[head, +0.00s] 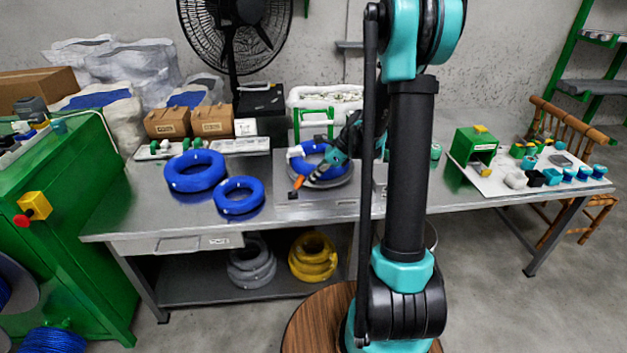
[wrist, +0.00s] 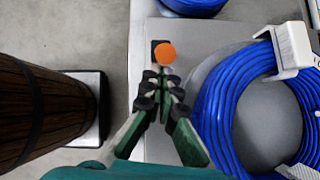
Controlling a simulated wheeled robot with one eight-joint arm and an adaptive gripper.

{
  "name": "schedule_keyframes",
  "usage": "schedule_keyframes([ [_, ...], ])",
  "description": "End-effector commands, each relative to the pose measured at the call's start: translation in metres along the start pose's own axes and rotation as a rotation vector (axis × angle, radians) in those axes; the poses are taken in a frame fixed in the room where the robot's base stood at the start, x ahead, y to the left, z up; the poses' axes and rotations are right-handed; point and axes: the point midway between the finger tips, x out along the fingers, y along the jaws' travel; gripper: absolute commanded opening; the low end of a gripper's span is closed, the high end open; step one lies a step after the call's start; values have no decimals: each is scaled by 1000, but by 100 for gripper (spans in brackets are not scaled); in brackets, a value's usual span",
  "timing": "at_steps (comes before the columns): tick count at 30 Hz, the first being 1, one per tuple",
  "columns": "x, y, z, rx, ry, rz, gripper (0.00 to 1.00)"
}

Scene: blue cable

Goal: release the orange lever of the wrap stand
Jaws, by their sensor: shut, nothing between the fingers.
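The wrap stand is a flat grey plate (wrist: 222,45) on the bench, holding a coil of blue cable (wrist: 220,110) with white clips on it. The coil also shows in the head view (head: 308,148), partly behind my arm. The stand's orange lever (wrist: 165,54) shows as a round orange end over a small dark square near the plate's left edge. It is a small orange piece in the head view (head: 297,183). My gripper (wrist: 163,76) is shut and empty, its fingertips close together just below the orange end in the wrist view. I cannot tell whether they touch it.
Two loose blue coils (head: 195,171) (head: 238,196) lie on the bench left of the stand. Cardboard boxes (head: 190,122) and a white bin (head: 325,97) stand behind. A white board (head: 490,183) with small parts lies at the right. Bare bench lies in front of the stand.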

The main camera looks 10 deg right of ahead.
Motion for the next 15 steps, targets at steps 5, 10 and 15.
schedule_keyframes([
  [5,0,0,1,-1,5,-1,0],
  [10,0,1,4,-4,40,-6,0],
  [15,0,1,6,-4,63,-12,0],
])
